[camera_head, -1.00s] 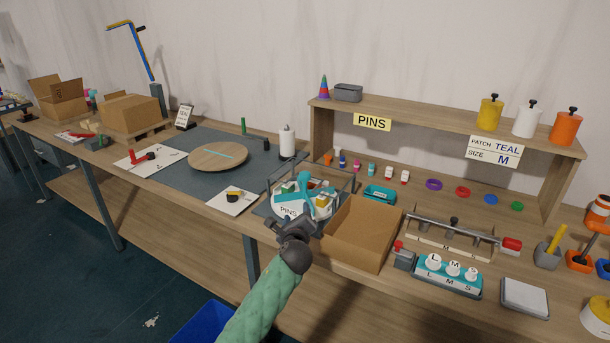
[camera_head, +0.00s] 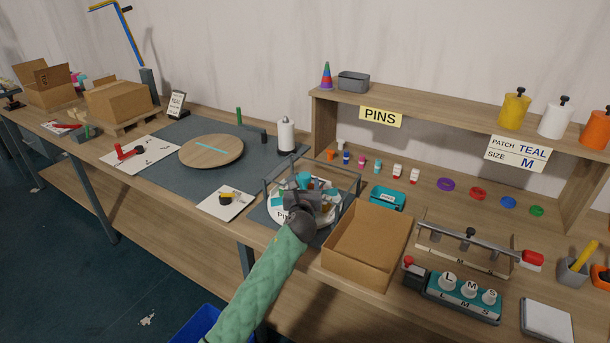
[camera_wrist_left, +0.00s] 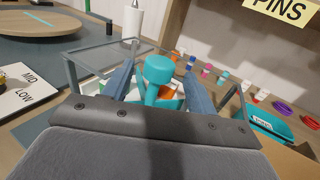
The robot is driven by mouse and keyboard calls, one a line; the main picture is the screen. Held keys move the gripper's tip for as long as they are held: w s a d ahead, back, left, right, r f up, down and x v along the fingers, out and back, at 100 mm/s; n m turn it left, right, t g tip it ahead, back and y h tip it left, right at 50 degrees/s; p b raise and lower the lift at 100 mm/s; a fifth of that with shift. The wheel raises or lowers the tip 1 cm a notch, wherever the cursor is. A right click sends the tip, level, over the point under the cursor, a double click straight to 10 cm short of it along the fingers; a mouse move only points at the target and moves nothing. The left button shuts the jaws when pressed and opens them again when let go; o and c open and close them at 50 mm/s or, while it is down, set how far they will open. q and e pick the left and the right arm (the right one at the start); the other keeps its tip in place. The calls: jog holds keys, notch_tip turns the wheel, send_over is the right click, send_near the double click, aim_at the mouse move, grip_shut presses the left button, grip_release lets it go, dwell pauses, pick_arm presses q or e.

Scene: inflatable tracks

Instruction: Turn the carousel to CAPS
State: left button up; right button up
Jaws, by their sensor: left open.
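The carousel (camera_head: 274,211) is a white round tray with compartments, inside a grey frame on a mat at the bench's front edge. Its front label is partly hidden by my gripper; only "PI" reads. A teal knob (camera_head: 303,179) rises at its middle; it also shows in the left wrist view (camera_wrist_left: 158,68). My left gripper (camera_head: 308,197) is over the carousel. In the left wrist view its two fingers (camera_wrist_left: 160,84) are open, one on each side of the knob, with the knob's top between or just beyond them. I cannot tell whether they touch it. My right gripper is out of view.
The grey frame (camera_head: 335,171) surrounds the carousel closely. An open cardboard box (camera_head: 368,243) stands just right of it, with a teal tray (camera_head: 387,198) behind. A "PINS" sign (camera_head: 380,117) hangs on the shelf. A wooden turntable (camera_head: 211,151) lies to the left.

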aim_at(304, 181)
pick_arm(q)
jog(key=w, duration=0.2)
jog(key=shift+w+d+f, duration=0.1)
jog(key=shift+w+f, duration=0.05)
jog(key=shift+w, duration=0.25)
jog(key=shift+w+p, duration=0.35)
jog(key=shift+w, duration=0.2)
jog(key=shift+w+d, duration=0.1)
jog(key=shift+w, duration=0.05)
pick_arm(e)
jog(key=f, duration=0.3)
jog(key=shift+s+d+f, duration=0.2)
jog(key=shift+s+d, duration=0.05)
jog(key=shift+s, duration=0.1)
pick_arm(q)
grip_shut()
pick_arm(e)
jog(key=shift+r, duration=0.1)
